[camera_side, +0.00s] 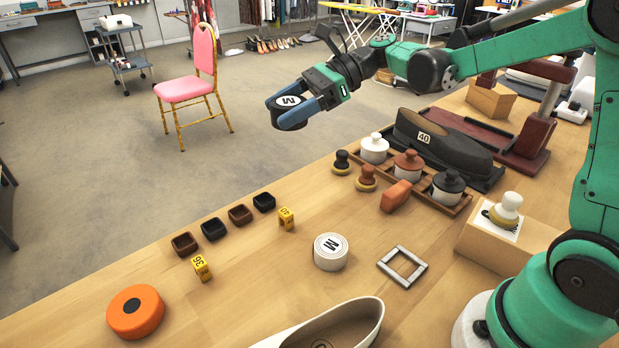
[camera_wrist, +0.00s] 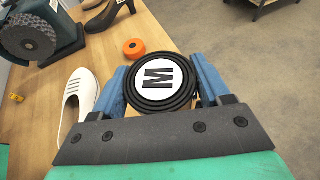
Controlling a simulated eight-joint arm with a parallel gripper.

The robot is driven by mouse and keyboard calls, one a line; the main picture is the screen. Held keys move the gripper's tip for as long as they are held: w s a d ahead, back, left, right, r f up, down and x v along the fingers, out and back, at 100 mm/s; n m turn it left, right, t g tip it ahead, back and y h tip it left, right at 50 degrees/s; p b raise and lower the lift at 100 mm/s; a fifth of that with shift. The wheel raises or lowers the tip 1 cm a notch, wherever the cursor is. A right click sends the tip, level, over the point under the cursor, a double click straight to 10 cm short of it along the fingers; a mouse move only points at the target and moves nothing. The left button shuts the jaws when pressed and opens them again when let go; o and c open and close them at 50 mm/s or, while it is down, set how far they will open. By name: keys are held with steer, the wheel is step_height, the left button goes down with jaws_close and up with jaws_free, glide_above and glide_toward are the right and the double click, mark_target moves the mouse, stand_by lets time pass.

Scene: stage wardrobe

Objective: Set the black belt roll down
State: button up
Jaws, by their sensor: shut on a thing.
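The black belt roll (camera_side: 288,115) is a coiled black disc with a white label marked M. My gripper (camera_side: 291,108) is shut on it, with a blue finger on either side. In the side view it is held up in the air, near or past the table's far edge. In the wrist view the black belt roll (camera_wrist: 158,84) lies between the two blue fingers of my gripper (camera_wrist: 160,88), label facing the camera. A white belt roll (camera_side: 331,251), also marked M, stands on the wooden table (camera_side: 280,262).
An orange roll (camera_side: 135,311) lies at the front left. Several small dark trays (camera_side: 240,214) and yellow number blocks (camera_side: 201,267) stand near the far edge. A metal frame (camera_side: 403,266), a white shoe (camera_side: 335,328) and a rack of lidded pots (camera_side: 407,164) are nearby. Bare tabletop lies between them.

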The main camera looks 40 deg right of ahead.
steer(key=w+d+f+m+t+h, duration=0.1)
steer(key=d+m+t+h, duration=0.2)
steer(key=d, duration=0.4)
steer(key=y, duration=0.1)
glide_above(317, 200)
steer(key=shift+t, duration=0.3)
step_height(317, 200, down, 14)
steer(key=shift+f, duration=0.1)
steer(key=shift+a+f, duration=0.1)
steer(key=shift+f, duration=2.25)
steer(key=shift+f, duration=0.15)
steer(key=o, duration=1.3)
